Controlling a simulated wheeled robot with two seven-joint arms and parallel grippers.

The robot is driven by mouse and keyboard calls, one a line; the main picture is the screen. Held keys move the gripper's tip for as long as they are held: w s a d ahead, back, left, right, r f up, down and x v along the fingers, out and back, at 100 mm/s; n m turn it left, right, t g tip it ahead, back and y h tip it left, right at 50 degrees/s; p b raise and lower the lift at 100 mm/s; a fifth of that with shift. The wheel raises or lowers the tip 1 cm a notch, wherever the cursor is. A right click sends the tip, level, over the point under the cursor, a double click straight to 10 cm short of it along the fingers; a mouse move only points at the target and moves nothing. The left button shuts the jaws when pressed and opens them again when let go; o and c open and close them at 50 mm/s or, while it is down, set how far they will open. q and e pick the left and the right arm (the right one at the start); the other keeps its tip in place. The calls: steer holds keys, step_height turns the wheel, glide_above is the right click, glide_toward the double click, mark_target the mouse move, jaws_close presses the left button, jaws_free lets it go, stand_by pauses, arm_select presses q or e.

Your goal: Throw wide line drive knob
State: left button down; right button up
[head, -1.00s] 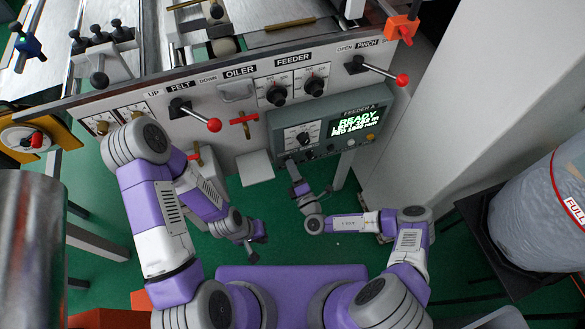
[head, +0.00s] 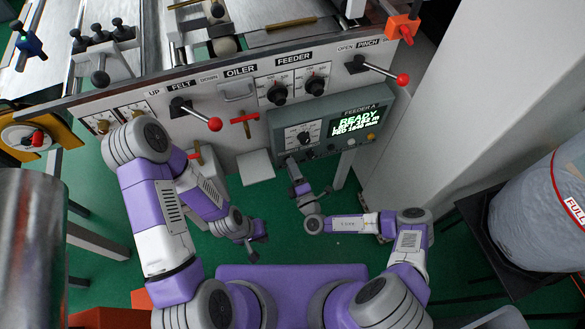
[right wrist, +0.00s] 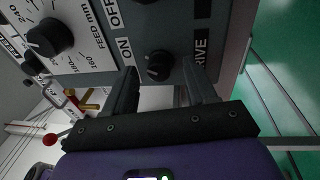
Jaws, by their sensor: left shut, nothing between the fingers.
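The drive knob (right wrist: 160,65) is a small black knob on the grey feeder panel, beside the ON and DRIVE labels in the right wrist view. My right gripper (right wrist: 160,72) is open, with one finger on each side of the knob. I cannot tell whether the fingers touch it. In the head view my right gripper (head: 289,163) is at the lower left corner of the feeder panel (head: 281,122), and the knob is hidden there. My left gripper (head: 255,245) is shut and empty, hanging low over the green floor, away from the panel.
The feed dial knob (right wrist: 49,37) is close by on the same panel. The lit display (head: 357,121) reads READY. Red-ball levers (head: 214,124) (head: 402,80) stick out on both sides. A white post (head: 343,168) stands below the panel.

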steer(key=p+v, duration=0.1)
steer(key=v, duration=0.6)
steer(key=shift+s, duration=0.25)
steer(key=shift+d, duration=0.1)
stand_by(0.4)
